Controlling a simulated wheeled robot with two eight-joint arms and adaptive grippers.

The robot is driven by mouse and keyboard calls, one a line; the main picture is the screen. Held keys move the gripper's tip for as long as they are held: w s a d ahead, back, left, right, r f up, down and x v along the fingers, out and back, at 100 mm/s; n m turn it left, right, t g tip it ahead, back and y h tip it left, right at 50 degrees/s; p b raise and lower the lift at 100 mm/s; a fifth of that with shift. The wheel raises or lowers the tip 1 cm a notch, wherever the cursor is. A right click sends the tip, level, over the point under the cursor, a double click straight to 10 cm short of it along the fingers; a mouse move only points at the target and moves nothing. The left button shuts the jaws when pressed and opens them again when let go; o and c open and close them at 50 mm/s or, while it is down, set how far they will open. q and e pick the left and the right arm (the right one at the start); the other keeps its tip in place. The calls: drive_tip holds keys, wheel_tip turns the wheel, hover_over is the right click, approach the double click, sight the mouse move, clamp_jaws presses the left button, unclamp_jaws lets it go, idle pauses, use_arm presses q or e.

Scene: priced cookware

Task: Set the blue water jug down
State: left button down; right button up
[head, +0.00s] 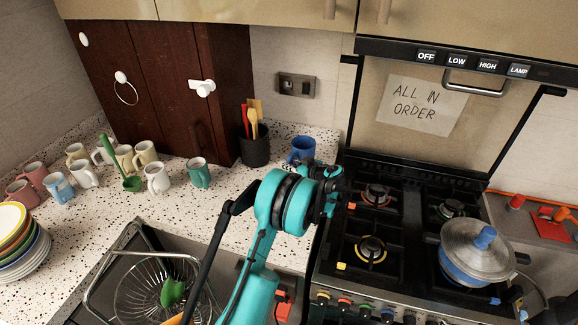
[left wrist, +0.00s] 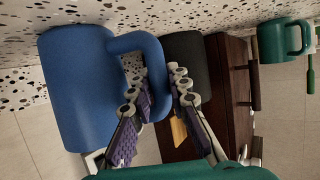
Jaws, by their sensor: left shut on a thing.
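The blue water jug (head: 302,147) is at the back of the speckled counter, left of the stove, partly hidden by my left gripper (head: 326,182). In the left wrist view the jug (left wrist: 78,90) fills the left side, with its handle (left wrist: 142,42) reaching between the fingers. My left gripper (left wrist: 160,92) is shut on that handle. The jug's base is at or very close to the counter (left wrist: 200,15); I cannot tell whether it touches. My right gripper is not in view.
A dark utensil holder (head: 255,150) stands left of the jug. A green mug (head: 199,173) and several other mugs are further left. The stove (head: 390,230) with a lidded pot (head: 470,262) is at right. A sink with a wire rack (head: 150,290) is in front.

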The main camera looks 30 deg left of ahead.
use_arm(q)
drive_tip(key=c, duration=1.9)
unclamp_jaws()
drive_tip(key=shift+f, duration=0.1)
drive_tip(key=o, duration=0.5)
drive_tip(key=shift+c, duration=0.2)
drive_tip(key=shift+r, duration=0.2)
